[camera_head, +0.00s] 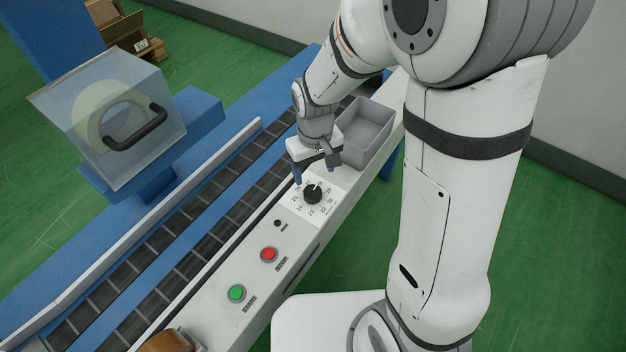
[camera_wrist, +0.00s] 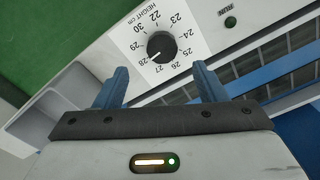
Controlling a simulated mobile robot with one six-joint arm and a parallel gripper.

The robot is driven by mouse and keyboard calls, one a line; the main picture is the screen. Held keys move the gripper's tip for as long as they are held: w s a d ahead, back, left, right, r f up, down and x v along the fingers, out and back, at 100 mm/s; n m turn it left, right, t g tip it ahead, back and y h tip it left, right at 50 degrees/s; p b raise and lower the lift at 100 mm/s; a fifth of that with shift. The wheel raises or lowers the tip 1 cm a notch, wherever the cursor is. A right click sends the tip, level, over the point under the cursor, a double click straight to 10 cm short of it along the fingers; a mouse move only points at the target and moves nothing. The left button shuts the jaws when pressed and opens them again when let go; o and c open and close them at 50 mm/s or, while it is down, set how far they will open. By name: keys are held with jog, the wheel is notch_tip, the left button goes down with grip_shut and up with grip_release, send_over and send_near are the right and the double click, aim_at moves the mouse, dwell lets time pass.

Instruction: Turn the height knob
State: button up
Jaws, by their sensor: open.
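The height knob (camera_head: 313,194) is a round black dial on a white numbered scale on the machine's white control panel. In the wrist view the knob (camera_wrist: 161,46) shows close up, with a white pointer line toward about 28 and the label "HEIGHT cm". My gripper (camera_head: 316,176) is just behind and above the knob in the head view. In the wrist view its two blue fingers (camera_wrist: 161,80) are spread apart, with the knob beyond their tips and between their lines. The gripper is open and empty, and appears apart from the knob.
A grey bin (camera_head: 365,132) stands close behind my gripper. A conveyor (camera_head: 190,220) runs alongside, with a clear-covered machine (camera_head: 115,115) to the left.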

aim_at(313, 191)
jog(key=shift+a+f, duration=0.15)
jog(key=shift+f, duration=0.4)
notch_tip(313, 191, down, 7)
jog(key=shift+w+f+b, duration=0.1)
jog(key=shift+f+b, duration=0.1)
jog(key=shift+b, duration=0.85)
jog(key=shift+c, duration=0.5)
jog(key=c, duration=0.9)
